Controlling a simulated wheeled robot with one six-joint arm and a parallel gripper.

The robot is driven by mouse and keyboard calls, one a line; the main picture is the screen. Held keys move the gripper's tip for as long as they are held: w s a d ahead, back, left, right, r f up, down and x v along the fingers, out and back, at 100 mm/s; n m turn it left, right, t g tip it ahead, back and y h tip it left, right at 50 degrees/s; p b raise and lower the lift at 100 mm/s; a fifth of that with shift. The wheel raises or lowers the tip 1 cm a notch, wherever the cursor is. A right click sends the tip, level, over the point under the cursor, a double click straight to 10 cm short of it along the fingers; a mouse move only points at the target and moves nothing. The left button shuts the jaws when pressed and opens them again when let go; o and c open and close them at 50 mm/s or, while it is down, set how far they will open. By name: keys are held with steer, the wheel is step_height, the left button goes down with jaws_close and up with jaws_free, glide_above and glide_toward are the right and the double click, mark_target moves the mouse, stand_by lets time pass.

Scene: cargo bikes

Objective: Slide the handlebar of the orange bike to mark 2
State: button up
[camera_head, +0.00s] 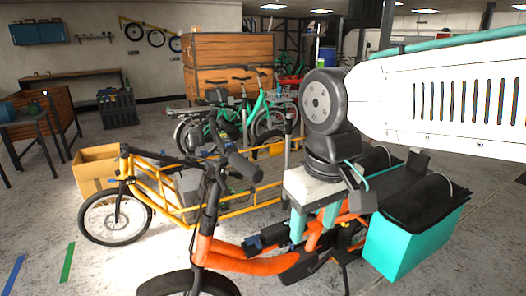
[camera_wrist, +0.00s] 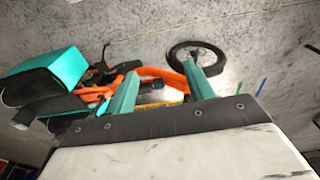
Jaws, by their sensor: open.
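The orange bike (camera_head: 240,262) stands in the lower middle of the head view. Its black handlebar (camera_head: 243,166) tops the upright black stem at the front, left of my gripper. My gripper (camera_head: 312,232) hangs over the rear half of the bike, teal fingers apart and pointing down. In the wrist view, my gripper (camera_wrist: 161,72) has its fingers spread with the orange frame (camera_wrist: 163,76) visible between and beyond them. Nothing is held. The handlebar cannot be made out clearly in the wrist view. No numbered mark is legible in either view.
Teal panniers (camera_head: 405,245) hang at the orange bike's rear, right of my gripper. A yellow cargo bike (camera_head: 165,190) stands close behind, with a cardboard box (camera_head: 95,170) near its front. Green bikes (camera_head: 258,112) stand farther back. The floor at lower left is open, with blue and green stripes (camera_head: 67,262).

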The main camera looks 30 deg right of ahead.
steer(key=w+r, duration=0.7)
steer(key=w, duration=0.4)
step_height(320, 180, up, 3)
steer(key=g, duration=0.1)
glide_above(245, 161)
steer(key=shift+s+d+f, duration=0.15)
steer(key=shift+s, duration=0.1)
steer(key=shift+w, duration=0.3)
step_height(245, 161, down, 8)
steer(key=shift+r, duration=0.2)
